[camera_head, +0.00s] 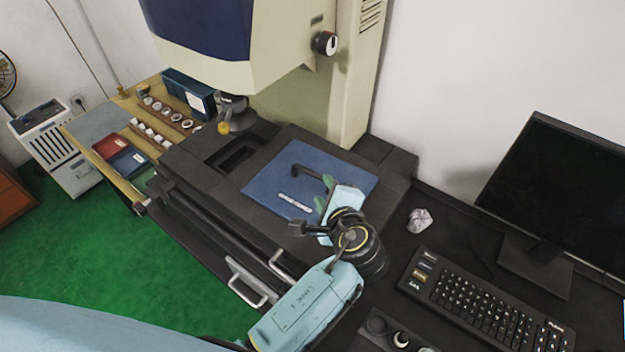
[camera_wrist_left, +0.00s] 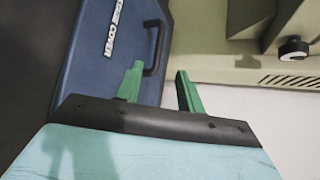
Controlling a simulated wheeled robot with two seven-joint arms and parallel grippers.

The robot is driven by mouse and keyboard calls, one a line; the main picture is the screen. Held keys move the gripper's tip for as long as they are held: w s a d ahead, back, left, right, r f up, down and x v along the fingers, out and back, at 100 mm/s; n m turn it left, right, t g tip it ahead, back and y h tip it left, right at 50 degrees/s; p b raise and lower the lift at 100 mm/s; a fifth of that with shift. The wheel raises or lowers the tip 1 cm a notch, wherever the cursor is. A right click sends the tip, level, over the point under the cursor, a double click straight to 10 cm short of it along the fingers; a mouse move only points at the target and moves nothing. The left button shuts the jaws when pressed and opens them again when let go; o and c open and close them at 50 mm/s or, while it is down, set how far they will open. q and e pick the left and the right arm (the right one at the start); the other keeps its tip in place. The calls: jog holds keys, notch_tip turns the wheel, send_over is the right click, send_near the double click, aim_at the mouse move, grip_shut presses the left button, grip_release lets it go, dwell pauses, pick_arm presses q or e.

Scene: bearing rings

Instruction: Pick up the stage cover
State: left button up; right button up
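The stage cover (camera_head: 270,180) is a flat blue plate with a black handle and a white label. It lies on the dark machine stage. In the left wrist view, the cover (camera_wrist_left: 90,70) fills the upper left, with its handle (camera_wrist_left: 160,45) beyond and between the fingertips. My left gripper (camera_head: 325,192) is above the cover's right part, close to the handle. Its green fingers (camera_wrist_left: 160,72) are apart and hold nothing. I cannot tell whether they are level with the handle. My right gripper is in neither view.
The machine head (camera_head: 225,50) overhangs the stage at the back. A keyboard (camera_head: 485,300), a monitor (camera_head: 560,190) and a crumpled pale object (camera_head: 419,220) are on the right. A wooden shelf (camera_head: 125,187) with rings and small boxes is at left. Silver handles (camera_head: 250,282) line the front.

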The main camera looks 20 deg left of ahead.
aim_at(312, 174)
pick_arm(q)
jog(key=x, duration=0.3)
jog(key=shift+w+a+f, duration=0.1)
jog(key=shift+w, duration=0.1)
jog(key=x, duration=0.5)
jog(key=shift+a+f+p, duration=0.1)
jog(key=shift+a+p, duration=0.2)
grip_shut()
dwell(0.9)
